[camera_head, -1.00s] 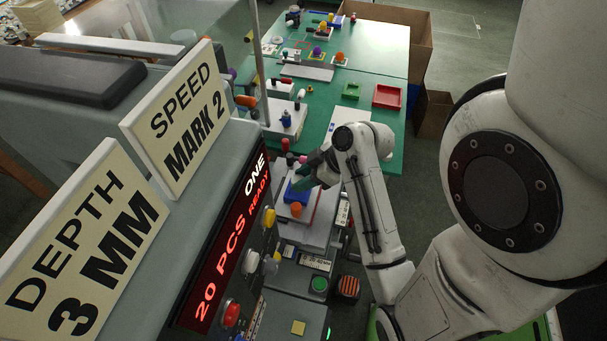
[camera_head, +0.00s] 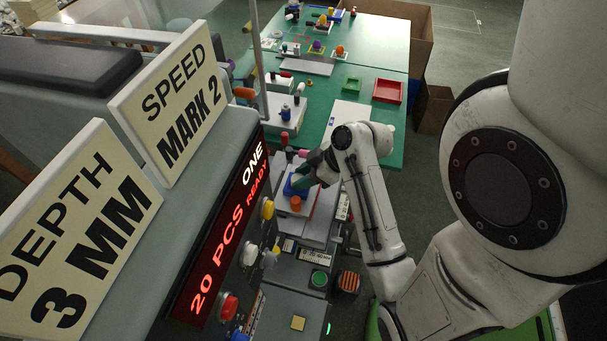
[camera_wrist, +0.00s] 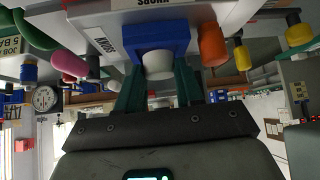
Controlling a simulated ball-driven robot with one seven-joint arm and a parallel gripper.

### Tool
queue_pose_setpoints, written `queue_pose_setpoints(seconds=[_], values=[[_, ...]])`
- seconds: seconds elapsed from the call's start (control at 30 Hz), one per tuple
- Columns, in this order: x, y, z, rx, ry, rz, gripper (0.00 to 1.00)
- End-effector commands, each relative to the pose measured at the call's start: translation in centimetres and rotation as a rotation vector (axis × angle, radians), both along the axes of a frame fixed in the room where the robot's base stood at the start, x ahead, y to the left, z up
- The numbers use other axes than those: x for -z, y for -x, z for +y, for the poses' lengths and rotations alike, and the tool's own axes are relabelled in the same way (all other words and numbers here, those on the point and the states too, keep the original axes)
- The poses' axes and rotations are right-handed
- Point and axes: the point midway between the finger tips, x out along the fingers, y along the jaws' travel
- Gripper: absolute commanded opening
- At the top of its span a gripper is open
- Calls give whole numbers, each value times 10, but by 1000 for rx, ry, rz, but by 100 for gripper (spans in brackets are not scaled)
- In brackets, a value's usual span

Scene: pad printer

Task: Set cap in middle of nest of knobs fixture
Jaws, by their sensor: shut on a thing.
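My gripper (camera_wrist: 158,92) has green fingers shut on a pale, whitish round cap (camera_wrist: 159,66). The blue nest (camera_wrist: 150,38) of the knobs fixture shows right beyond the cap in the wrist view, and its sides flank the cap. I cannot tell whether the cap touches the nest floor. The fixture's plate (camera_wrist: 90,20) carries a label reading KNOBS, seen upside down. In the head view my gripper (camera_head: 308,177) is over the blue nest (camera_head: 292,190), and the cap is hidden there.
An orange knob (camera_wrist: 212,45) stands close beside the nest; it also shows in the head view (camera_head: 295,203). A pink knob (camera_wrist: 70,64) and yellow knobs (camera_wrist: 243,56) are near. The printer's display (camera_head: 225,240) and signs stand at left. Green tables (camera_head: 340,90) lie beyond.

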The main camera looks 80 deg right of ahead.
Motion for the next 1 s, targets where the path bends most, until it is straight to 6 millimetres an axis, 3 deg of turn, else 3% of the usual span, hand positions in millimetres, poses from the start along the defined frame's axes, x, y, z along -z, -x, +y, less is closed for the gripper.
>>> queue_pose_setpoints(seconds=[1.0], values=[[10,1,0,1,-3,4,4]])
